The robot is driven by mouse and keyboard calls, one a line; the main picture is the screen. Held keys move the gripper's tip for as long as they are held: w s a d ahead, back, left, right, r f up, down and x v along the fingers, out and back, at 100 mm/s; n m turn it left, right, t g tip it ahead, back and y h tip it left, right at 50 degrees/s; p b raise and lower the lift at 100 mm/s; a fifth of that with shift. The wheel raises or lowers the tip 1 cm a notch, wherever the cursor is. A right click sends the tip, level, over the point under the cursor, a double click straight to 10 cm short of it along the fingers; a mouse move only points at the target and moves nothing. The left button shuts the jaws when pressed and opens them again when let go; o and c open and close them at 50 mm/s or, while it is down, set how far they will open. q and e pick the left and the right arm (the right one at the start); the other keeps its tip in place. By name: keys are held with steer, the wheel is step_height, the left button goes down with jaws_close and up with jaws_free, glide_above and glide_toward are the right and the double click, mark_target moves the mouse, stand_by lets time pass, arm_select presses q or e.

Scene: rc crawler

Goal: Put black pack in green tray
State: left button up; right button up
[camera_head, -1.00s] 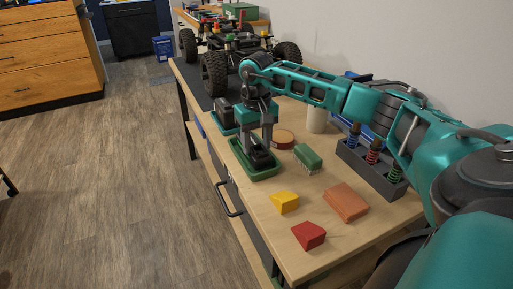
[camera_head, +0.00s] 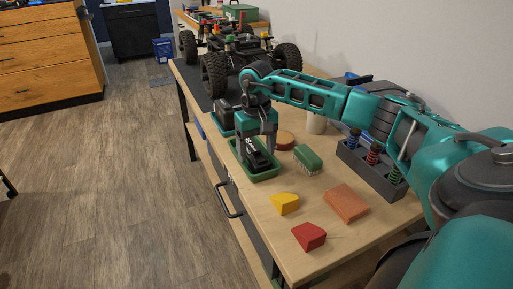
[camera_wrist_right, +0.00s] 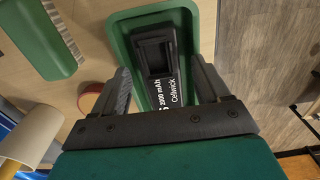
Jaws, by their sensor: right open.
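The black pack (camera_head: 257,161) with white lettering lies in the green tray (camera_head: 264,178) near the table's left edge. In the right wrist view the pack (camera_wrist_right: 165,55) is inside the rim of the tray (camera_wrist_right: 122,40), its near end hidden by my gripper. My right gripper (camera_head: 258,155) points down over the tray, open, with one finger on each side of the pack. In the wrist view gaps show between the fingers (camera_wrist_right: 162,80) and the pack. My left gripper is in no view.
A green brush (camera_head: 307,158), a round brown disc (camera_head: 285,140) and a white cylinder (camera_head: 316,123) stand close by. Yellow (camera_head: 285,203), red (camera_head: 309,236) and orange (camera_head: 346,203) blocks lie in front. A shock-absorber rack (camera_head: 370,170) is right; an RC crawler (camera_head: 235,55) is behind.

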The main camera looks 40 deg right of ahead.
mark_target(256, 152)
step_height(256, 152, up, 11)
steer(key=p, duration=0.2)
steer(key=a+f+m+y, duration=0.2)
steer(key=a+f+y, duration=0.15)
steer(key=a, duration=0.75)
steer(key=a+f+m+y, duration=0.25)
steer(key=a+y, duration=0.25)
steer(key=a, duration=0.5)
steer(key=s+a+r+m+t+y, duration=0.1)
steer(key=s+a+m+t+y, duration=0.15)
steer(key=a+m+y, duration=0.4)
steer(key=s+a+r+m+t+y, duration=0.2)
steer(key=a+m+t+y, duration=0.15)
steer(key=a+m, duration=0.6)
steer(key=d+f+m+t+h, duration=0.4)
steer(key=m+t+h, duration=0.1)
steer(key=m, duration=1)
steer(key=d+f+m+t+h, duration=0.3)
steer(key=f+m+t+h, duration=0.25)
steer(key=m, duration=0.95)
steer(key=s+d+f+m+g+h, duration=0.4)
steer(key=s+f+m, duration=0.7)
steer(key=m, duration=0.4)
steer(key=shift+s+f+g+h, duration=0.35)
steer(key=shift+g+h, duration=0.25)
steer(key=shift+g, duration=0.25)
